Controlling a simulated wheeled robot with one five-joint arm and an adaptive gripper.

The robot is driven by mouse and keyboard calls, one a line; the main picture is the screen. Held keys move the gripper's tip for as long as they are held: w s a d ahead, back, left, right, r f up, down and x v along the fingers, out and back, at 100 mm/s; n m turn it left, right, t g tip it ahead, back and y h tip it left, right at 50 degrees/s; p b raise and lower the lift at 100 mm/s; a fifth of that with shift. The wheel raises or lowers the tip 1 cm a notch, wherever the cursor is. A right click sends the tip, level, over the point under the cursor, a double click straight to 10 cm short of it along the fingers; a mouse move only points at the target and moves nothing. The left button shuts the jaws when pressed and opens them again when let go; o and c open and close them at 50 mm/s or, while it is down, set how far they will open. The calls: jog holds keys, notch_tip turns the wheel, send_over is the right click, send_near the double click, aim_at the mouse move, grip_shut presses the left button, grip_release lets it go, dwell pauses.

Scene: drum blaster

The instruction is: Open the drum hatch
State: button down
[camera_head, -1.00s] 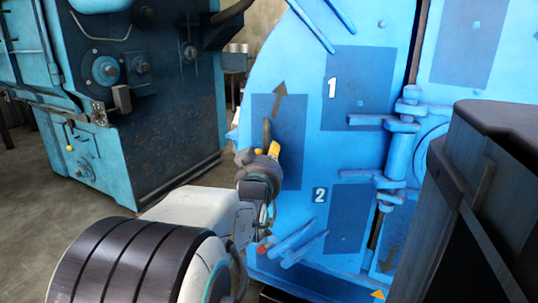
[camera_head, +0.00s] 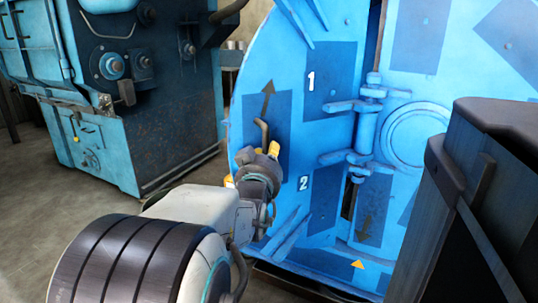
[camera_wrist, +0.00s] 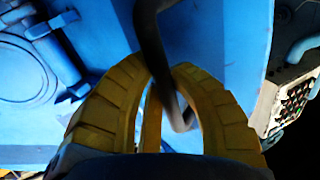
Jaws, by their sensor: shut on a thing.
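The drum hatch (camera_head: 330,130) is a large blue panel with a curved left edge, dark blue patches, the numbers 1 and 2 and an arrow. A dark bent handle (camera_head: 262,130) stands out from its left part. My gripper (camera_head: 272,150) is at the handle, its yellow fingers partly hidden by the wrist. In the wrist view, the yellow fingers (camera_wrist: 158,75) are closed around the dark handle bar (camera_wrist: 150,35), with its bent end showing between and beyond them. Hinges (camera_head: 362,120) join the hatch's right side to the blue drum body (camera_head: 425,55).
A teal machine (camera_head: 150,110) stands at the left on the bare floor (camera_head: 60,230). A dark box-like part (camera_head: 490,200) fills the lower right. A dark gap shows between the hatch and drum body along the hinge side. Floor is clear between machine and hatch.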

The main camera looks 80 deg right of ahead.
jog(key=shift+w, duration=0.15)
jog(key=c, duration=1)
grip_release()
jog(key=shift+a, duration=0.1)
jog(key=shift+s+a, duration=0.15)
jog(key=shift+a, duration=1.75)
jog(key=shift+s+a, duration=0.15)
jog(key=shift+a, duration=1.7)
jog(key=shift+o, duration=0.3)
